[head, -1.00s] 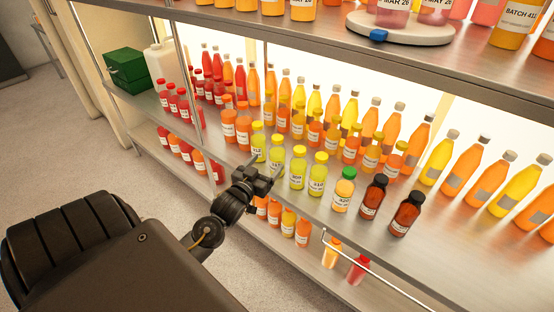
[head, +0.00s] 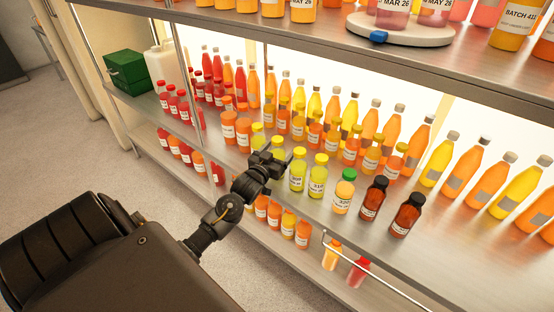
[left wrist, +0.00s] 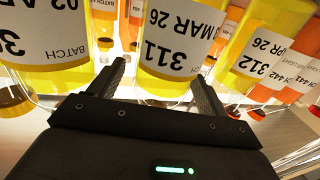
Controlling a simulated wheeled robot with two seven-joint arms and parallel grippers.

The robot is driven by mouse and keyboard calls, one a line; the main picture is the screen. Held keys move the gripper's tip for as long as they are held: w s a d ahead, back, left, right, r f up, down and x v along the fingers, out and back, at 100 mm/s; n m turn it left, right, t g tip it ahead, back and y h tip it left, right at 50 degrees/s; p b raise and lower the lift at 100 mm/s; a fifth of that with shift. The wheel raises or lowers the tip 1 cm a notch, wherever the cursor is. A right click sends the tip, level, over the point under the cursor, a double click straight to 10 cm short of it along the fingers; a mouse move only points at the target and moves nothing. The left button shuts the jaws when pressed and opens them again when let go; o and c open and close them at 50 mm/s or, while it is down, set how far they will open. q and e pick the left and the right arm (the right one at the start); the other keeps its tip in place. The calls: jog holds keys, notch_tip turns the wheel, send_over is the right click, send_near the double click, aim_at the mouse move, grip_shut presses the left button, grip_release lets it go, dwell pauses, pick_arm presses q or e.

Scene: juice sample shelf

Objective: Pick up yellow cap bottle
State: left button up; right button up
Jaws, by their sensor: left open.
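My left gripper (head: 278,153) is open at the front row of bottles on the middle shelf. The picture there is upside down. I cannot tell whether the fingers touch the bottle. In the head view, this yellow-capped bottle (head: 278,143) is partly hidden behind the gripper. Similar yellow-capped bottles stand close by: one on its left (head: 257,139) and two on its right, labelled 309 (head: 297,178) and 310 (head: 317,182).
A green-capped bottle (head: 343,196) and two dark-capped brown bottles (head: 372,203) stand further right. Taller bottles fill the row behind. A metal rail (head: 365,264) runs below the shelf edge. The upper shelf (head: 330,50) overhangs.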

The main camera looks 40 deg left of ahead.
pick_arm(q)
jog(key=shift+w+a, duration=0.2)
jog(key=shift+w, duration=0.8)
jog(key=c, duration=1.2)
jog(key=shift+c, duration=0.2)
jog(key=shift+r, duration=0.2)
